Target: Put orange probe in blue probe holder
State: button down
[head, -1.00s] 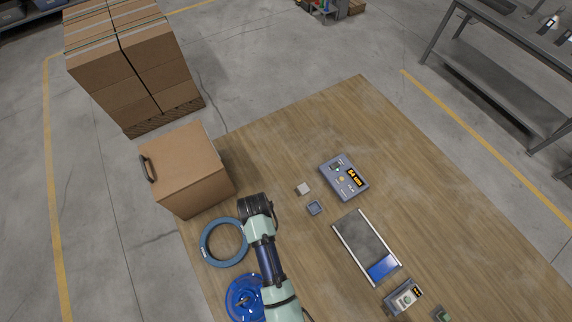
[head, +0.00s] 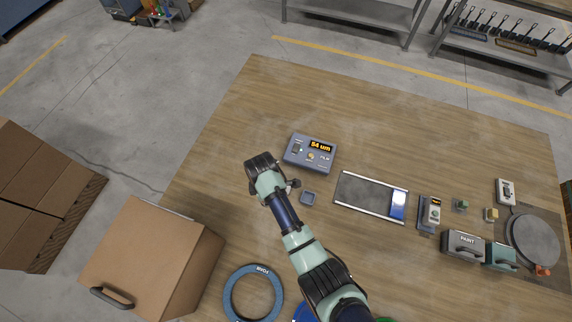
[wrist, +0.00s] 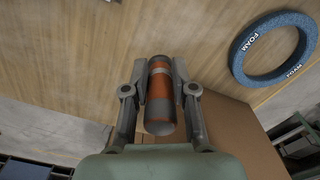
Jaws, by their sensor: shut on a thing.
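The orange probe (wrist: 160,98) is a cylinder with an orange body, a pale band and grey ends. In the wrist view my gripper (wrist: 160,78) is shut on its sides and holds it clear of the table. In the head view the probe and my fingertips cannot be made out; the end of my arm is left of the gauge box. A small square blue-grey block (head: 309,198) with a recess, apparently the blue probe holder, sits on the table below the gauge box, right of my arm. Nothing can be seen in its recess.
The gauge box (head: 308,154) reads "54 um". A plate with a blue end (head: 370,197) lies to the right. A foam ring (head: 254,293) and a cardboard box (head: 150,258) are at lower left. The table's far part is clear.

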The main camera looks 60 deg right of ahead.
jog(key=s+d+f+n+b, duration=0.3)
jog(key=s+d, duration=0.2)
jog(key=d, duration=0.3)
jog(key=s+d+f+n+b, duration=0.3)
jog(key=s+d, duration=0.2)
jog(key=d, duration=0.3)
jog(key=f+b, duration=0.6)
jog(key=f, duration=0.1)
jog(key=f+b, duration=0.3)
jog(key=shift+w+a+f, duration=0.15)
jog(key=shift+w, duration=0.15)
jog(key=shift+f, duration=0.35)
jog(key=shift+f, duration=0.6)
jog(key=c, duration=0.9)
grip_release()
jog(key=shift+o, duration=0.2)
jog(key=shift+r, duration=0.1)
